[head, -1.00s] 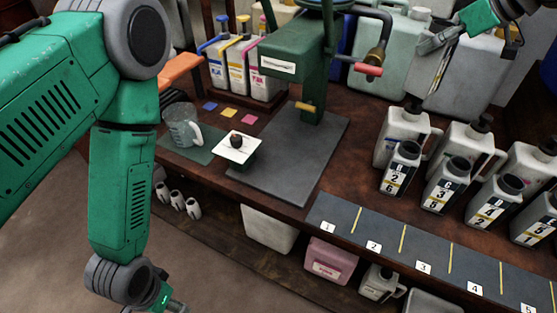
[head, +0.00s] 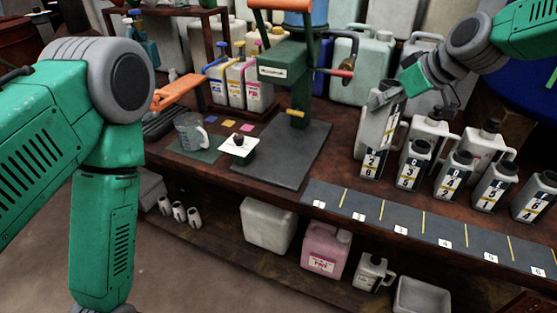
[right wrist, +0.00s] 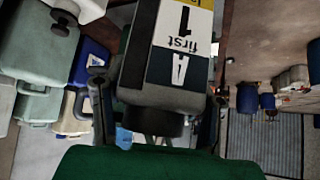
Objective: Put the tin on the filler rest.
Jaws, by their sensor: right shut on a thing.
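My right gripper (head: 384,98) is shut on a pale grey tin (head: 371,127) at the left end of the tin group. In the right wrist view this tin (right wrist: 178,65) shows a label with "1", "first" and "A", and a dark cap between the fingers. In the head view its lower part is behind a small labelled bottle (head: 371,163), so I cannot tell whether it touches the bench. The filler is a green stand (head: 287,75) with a bare dark grey plate (head: 285,155) at its foot, left of the tin. My left gripper is out of view.
Several more tins (head: 428,132) and small bottles stand to the right. A numbered dark strip (head: 380,215) runs along the front edge. A jug (head: 190,132) and a small white-topped stand (head: 238,146) sit left of the plate. Colour bottles (head: 235,80) stand behind.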

